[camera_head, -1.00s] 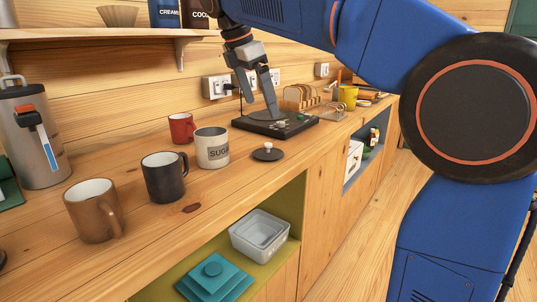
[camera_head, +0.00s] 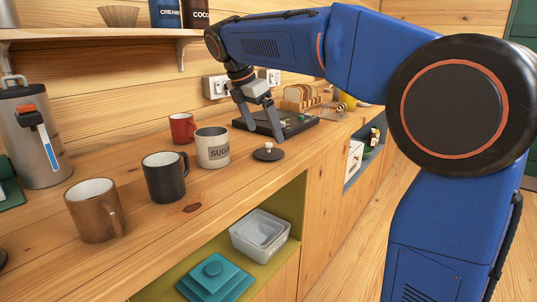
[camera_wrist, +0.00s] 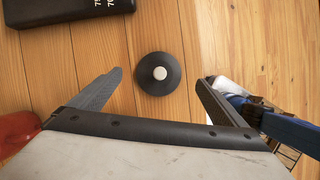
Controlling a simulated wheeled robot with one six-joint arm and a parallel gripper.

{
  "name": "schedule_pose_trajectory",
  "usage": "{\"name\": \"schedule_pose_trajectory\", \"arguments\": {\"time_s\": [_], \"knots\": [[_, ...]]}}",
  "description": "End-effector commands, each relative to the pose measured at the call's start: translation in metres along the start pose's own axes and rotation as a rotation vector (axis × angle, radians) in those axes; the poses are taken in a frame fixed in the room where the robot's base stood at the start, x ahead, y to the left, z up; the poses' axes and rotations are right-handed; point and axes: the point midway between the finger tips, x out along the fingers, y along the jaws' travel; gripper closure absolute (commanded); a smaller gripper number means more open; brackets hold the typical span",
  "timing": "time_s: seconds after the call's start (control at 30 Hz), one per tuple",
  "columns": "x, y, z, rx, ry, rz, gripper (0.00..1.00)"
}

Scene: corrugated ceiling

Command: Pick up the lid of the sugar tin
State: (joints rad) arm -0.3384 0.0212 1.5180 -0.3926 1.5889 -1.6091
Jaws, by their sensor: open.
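The sugar tin lid (camera_head: 268,152) is a dark round disc with a pale knob. It lies flat on the wooden counter, just right of the open sugar tin (camera_head: 212,147), a pale cylinder marked SUGAR. In the wrist view the lid (camera_wrist: 159,74) lies on the planks, ahead of and between my two fingers. My gripper (camera_head: 259,121) is open and empty, above and behind the lid in the head view. In the wrist view its fingers (camera_wrist: 160,82) are spread wide and do not touch the lid.
A black device (camera_head: 290,125) lies on the counter behind the lid. A red mug (camera_head: 182,128), a dark mug (camera_head: 165,178) and a brown mug (camera_head: 95,210) stand to the left. A toast rack (camera_head: 300,97) is farther back. Bare counter lies in front of the lid.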

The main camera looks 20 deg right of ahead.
Motion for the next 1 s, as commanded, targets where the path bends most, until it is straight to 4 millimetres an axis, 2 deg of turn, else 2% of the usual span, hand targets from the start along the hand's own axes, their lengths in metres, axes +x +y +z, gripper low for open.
{"name": "schedule_pose_trajectory", "arguments": {"time_s": [0.23, 0.5, 0.6, 0.87, 0.9, 1.0], "knots": [[0.015, 0.000, -0.001, 0.000, 0.000, 0.000, 0.04], [0.050, -0.001, -0.002, 0.001, 0.000, -0.002, 0.04], [0.058, 0.000, -0.002, 0.001, 0.000, -0.001, 0.04], [0.061, 0.000, -0.002, 0.000, 0.000, 0.000, 0.04], [0.061, 0.000, -0.002, 0.000, 0.000, 0.000, 0.07], [0.061, 0.000, -0.002, 0.000, 0.000, 0.000, 0.31]]}}
